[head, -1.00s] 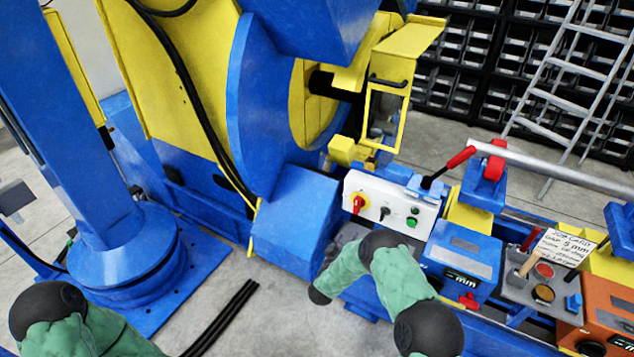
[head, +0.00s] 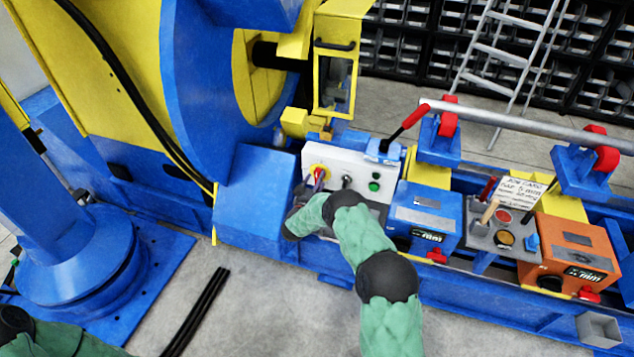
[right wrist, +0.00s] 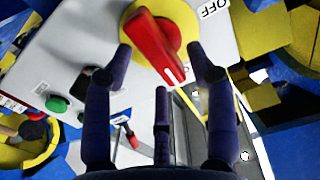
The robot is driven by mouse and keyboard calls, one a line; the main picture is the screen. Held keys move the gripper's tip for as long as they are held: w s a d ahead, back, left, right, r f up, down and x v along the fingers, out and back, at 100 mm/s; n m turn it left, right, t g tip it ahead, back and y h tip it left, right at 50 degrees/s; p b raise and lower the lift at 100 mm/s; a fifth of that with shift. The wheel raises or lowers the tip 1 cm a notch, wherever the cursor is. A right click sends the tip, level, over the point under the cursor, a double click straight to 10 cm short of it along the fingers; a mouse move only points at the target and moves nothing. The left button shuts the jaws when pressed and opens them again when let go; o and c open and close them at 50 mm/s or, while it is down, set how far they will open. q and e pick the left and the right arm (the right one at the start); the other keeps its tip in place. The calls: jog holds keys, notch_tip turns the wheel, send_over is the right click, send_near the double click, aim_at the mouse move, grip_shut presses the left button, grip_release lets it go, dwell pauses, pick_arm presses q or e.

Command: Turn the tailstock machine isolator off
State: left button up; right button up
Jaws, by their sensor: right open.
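The isolator is a red rotary handle on a yellow round plate (head: 319,170), on the left of the white control panel (head: 335,163). In the right wrist view the red handle (right wrist: 155,45) slants from upper left to lower right, with a white mark at its lower end. An "OFF" label (right wrist: 209,9) lies to the upper right of the plate. My right gripper (head: 314,186) is at the isolator and partly covers it in the head view. In the right wrist view its dark fingers (right wrist: 165,68) are open, two on either side of the handle; contact is unclear.
A black switch (head: 347,181) and green button (head: 374,187) sit right of the isolator. A red-gripped lever (head: 415,115) rises behind the panel. The blue meter box (head: 425,213) and tool tray (head: 500,235) stand further right. Blue machine housing (head: 252,195) is close on the left.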

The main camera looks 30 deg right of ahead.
jog(key=shift+w+d+r, duration=0.1)
jog(key=shift+w+d, duration=0.1)
jog(key=shift+d, duration=0.05)
grip_shut()
